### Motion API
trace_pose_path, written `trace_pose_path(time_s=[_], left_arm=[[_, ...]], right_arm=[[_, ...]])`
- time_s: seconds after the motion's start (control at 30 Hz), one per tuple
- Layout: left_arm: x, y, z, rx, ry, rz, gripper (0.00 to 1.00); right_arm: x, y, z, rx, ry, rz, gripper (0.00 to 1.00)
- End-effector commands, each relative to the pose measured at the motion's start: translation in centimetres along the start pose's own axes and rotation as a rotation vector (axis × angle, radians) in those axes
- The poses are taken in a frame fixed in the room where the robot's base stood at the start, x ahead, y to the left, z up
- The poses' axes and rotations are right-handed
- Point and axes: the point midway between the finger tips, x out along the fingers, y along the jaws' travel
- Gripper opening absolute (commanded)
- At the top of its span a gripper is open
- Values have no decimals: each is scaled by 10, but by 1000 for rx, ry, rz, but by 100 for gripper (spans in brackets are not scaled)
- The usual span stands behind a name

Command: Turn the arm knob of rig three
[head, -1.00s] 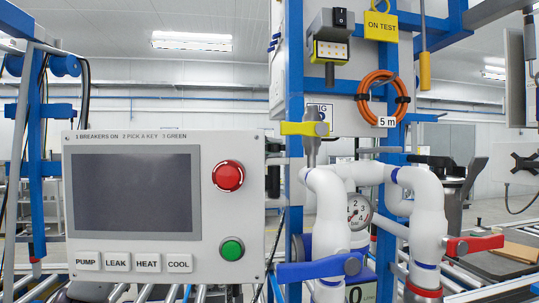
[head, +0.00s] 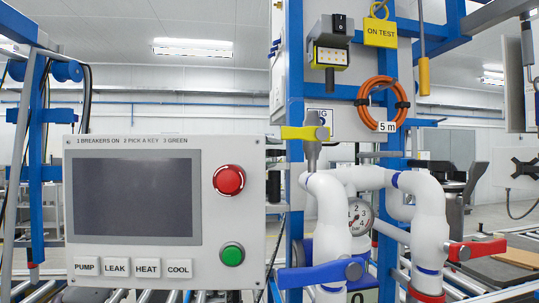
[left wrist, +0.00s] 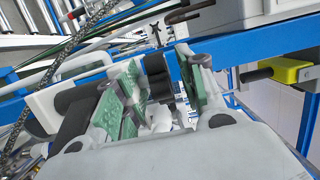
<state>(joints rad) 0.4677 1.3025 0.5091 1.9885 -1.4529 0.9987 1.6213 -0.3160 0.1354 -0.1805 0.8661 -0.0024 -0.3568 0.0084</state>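No knob marked as the arm knob of rig three can be made out. In the head view, a rig sign (head: 320,109) is partly covered by a yellow valve handle (head: 303,132), so its number is hidden. A grey control panel (head: 135,258) carries a dark screen, a red button (head: 229,180), a green button (head: 232,254) and labelled keys. In the left wrist view my left gripper (left wrist: 158,74) has its green-padded fingers apart, with dark cylindrical parts (left wrist: 157,68) showing between them; contact cannot be told. I cannot make out the left gripper clearly in the head view. My right gripper is not visible.
White pipes (head: 430,231) with a blue handle (head: 322,273), a red handle (head: 476,248) and a gauge (head: 361,215) fill the lower right.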

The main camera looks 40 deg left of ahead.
Motion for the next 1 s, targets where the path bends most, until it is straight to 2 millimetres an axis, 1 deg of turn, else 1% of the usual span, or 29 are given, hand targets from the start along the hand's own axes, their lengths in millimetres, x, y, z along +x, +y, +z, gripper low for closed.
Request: trace_pose_path(time_s=[0.23, 0.43, 1.0], left_arm=[[-3, 0, 0, 0, 1, -1, 39], [-12, 0, 0, -1, 2, -2, 39], [-65, 0, 0, 0, 0, -2, 39]], right_arm=[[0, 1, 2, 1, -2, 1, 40], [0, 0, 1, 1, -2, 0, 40], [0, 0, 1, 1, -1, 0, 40]])
